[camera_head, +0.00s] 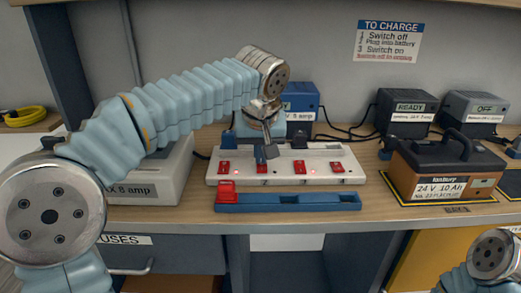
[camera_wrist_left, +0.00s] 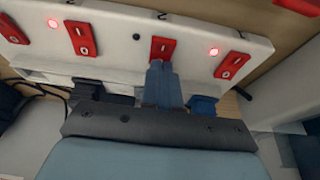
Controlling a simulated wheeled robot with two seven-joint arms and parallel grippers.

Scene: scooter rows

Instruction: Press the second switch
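A white power strip (camera_head: 355,178) with a row of red rocker switches lies on the bench. The second switch from the left is mostly behind my left gripper (camera_head: 265,153) in the head view. In the left wrist view the strip appears reversed, and the second switch (camera_wrist_left: 162,48) is second from the right. My left gripper's fingertips (camera_wrist_left: 160,66) are together and empty, at that switch's near edge; I cannot tell whether they touch it. The lamp beside this switch (camera_wrist_left: 136,37) is dark. The lamps by the first (camera_wrist_left: 213,51) and third (camera_wrist_left: 53,24) switches glow red. My right gripper is out of view.
A blue tray (camera_head: 300,202) with a red piece (camera_head: 227,191) lies in front of the strip. Black plugs (camera_wrist_left: 110,92) and a blue plug (camera_wrist_left: 203,105) stand along the strip's back edge.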

